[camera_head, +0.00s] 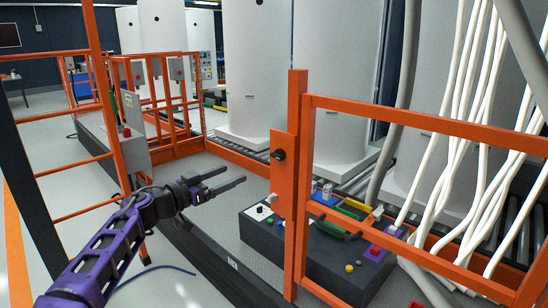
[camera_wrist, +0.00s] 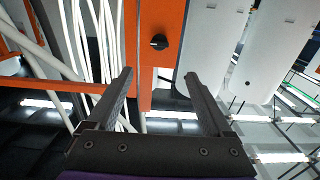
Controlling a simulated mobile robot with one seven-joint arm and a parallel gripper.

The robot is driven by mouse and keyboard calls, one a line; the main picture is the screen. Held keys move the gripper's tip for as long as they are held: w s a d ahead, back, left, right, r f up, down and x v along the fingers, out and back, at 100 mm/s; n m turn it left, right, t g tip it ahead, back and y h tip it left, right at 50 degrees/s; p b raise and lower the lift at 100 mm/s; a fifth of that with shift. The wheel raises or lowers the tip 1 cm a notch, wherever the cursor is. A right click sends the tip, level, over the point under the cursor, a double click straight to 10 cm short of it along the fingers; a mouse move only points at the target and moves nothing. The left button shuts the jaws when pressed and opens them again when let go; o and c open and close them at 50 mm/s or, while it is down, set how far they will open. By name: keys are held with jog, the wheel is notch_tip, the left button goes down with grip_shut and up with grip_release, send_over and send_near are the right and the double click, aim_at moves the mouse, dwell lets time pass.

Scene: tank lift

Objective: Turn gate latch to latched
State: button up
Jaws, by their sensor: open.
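The gate latch is a small black knob (camera_head: 279,154) on an orange plate fixed to the orange gate post (camera_head: 297,100). In the wrist view the knob (camera_wrist: 159,42) is on the orange plate (camera_wrist: 178,18), ahead of my fingertips and roughly centred between them. My gripper (camera_head: 233,175) is open and empty, to the left of the plate and a little lower than the knob in the head view. Both fingers show in the wrist view (camera_wrist: 159,75), apart from the knob. The knob's latch position cannot be read clearly.
A dark control box (camera_head: 335,250) with buttons and coloured handles stands below and behind the gate post. White hoses (camera_head: 470,130) hang at the right. White tanks (camera_head: 350,80) stand behind on rollers. An orange rail frame (camera_head: 75,105) stands left of my arm.

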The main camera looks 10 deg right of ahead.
aim_at(275, 156)
jog(key=p+x, duration=0.1)
jog(key=x, duration=1.5)
jog(key=shift+w+d, duration=0.25)
jog(key=shift+d, duration=0.1)
grip_shut()
